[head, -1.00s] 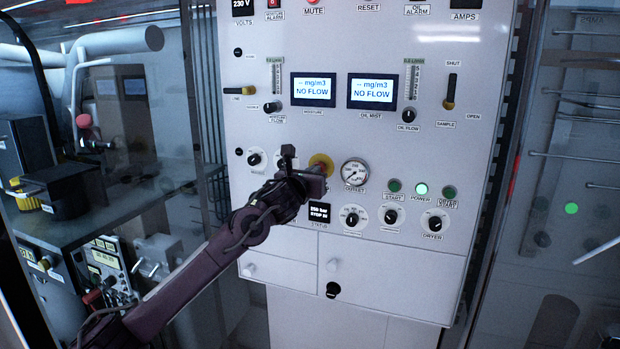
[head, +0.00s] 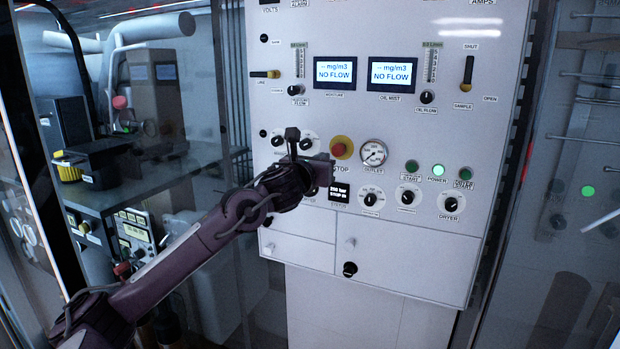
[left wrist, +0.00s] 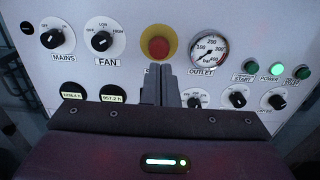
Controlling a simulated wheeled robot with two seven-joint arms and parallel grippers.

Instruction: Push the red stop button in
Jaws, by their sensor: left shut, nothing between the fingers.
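The red stop button (head: 339,149) stands on a yellow round plate on the white panel (head: 400,260), left of the outlet gauge (head: 373,153). In the left wrist view the button (left wrist: 158,47) shows just above the fingertips. My left gripper (head: 325,160) is just below and left of the button in the head view. In the left wrist view the left gripper (left wrist: 160,72) is shut and empty, pointing toward the panel under the button. Whether the fingertips touch the panel cannot be told. The right gripper is not in view.
The mains knob (left wrist: 52,38) and fan knob (left wrist: 102,41) sit left of the button. Several dials and lit indicators, such as the green power lamp (head: 438,170), are to the right. Two screens (head: 335,73) reading NO FLOW are above. Shelving with equipment stands at the left.

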